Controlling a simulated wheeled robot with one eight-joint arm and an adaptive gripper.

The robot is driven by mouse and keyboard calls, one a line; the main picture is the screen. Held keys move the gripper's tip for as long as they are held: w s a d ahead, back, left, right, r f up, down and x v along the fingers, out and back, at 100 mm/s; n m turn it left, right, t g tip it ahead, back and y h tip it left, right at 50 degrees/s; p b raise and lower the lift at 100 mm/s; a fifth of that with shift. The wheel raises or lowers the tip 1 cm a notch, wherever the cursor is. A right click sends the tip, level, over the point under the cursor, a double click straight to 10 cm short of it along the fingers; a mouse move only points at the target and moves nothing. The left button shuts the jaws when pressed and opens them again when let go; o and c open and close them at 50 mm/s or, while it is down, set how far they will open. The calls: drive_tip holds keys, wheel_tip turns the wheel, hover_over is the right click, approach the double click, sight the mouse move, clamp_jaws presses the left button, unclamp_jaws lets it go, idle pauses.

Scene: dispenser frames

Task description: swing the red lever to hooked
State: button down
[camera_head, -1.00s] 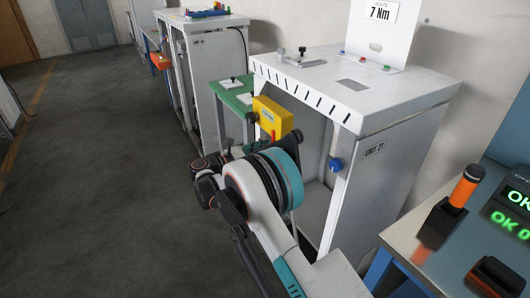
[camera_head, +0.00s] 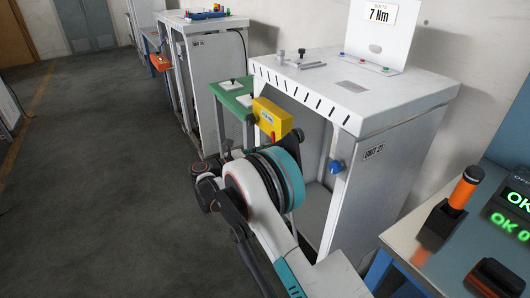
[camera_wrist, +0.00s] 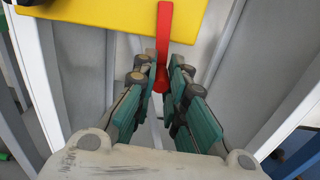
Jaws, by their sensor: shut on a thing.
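The red lever (camera_wrist: 165,28) hangs down across the front of the yellow box (camera_wrist: 95,14) in the wrist view. Its lower end lies between the fingertips of my gripper (camera_wrist: 162,72), which is shut on it. In the head view the yellow box (camera_head: 271,118) is fixed at the left front of a white cabinet, and a small piece of the red lever (camera_head: 273,138) shows at its lower edge. My arm hides most of my gripper there. I see no marking for the hooked position.
The white cabinet (camera_head: 375,115) stands open-fronted behind the box, with a blue knob (camera_head: 336,166) on its post. A green table (camera_head: 234,88) stands to the left. A bench with an orange-handled tool (camera_head: 465,187) is at the right. The floor at left is clear.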

drive_tip(key=shift+s+d+r+n+p, duration=0.2)
drive_tip(key=shift+s+d+r+n, duration=0.4)
drive_tip(key=shift+n, duration=1.15)
drive_tip(key=shift+s+d+r+n+p, duration=0.35)
drive_tip(key=shift+s+n, duration=0.3)
drive_tip(key=shift+n, duration=1.15)
drive_tip(key=shift+s+d+r+n+p, duration=0.1)
drive_tip(key=shift+s+d+r+n, duration=0.4)
drive_tip(key=shift+n, duration=1.25)
drive_tip(key=shift+s+a+r, duration=0.1)
drive_tip(key=shift+s+a, duration=0.05)
drive_tip(key=c, duration=1.6)
unclamp_jaws()
drive_tip(key=shift+o, duration=0.2)
drive_tip(key=shift+a, duration=0.1)
drive_tip(key=v, duration=1.2)
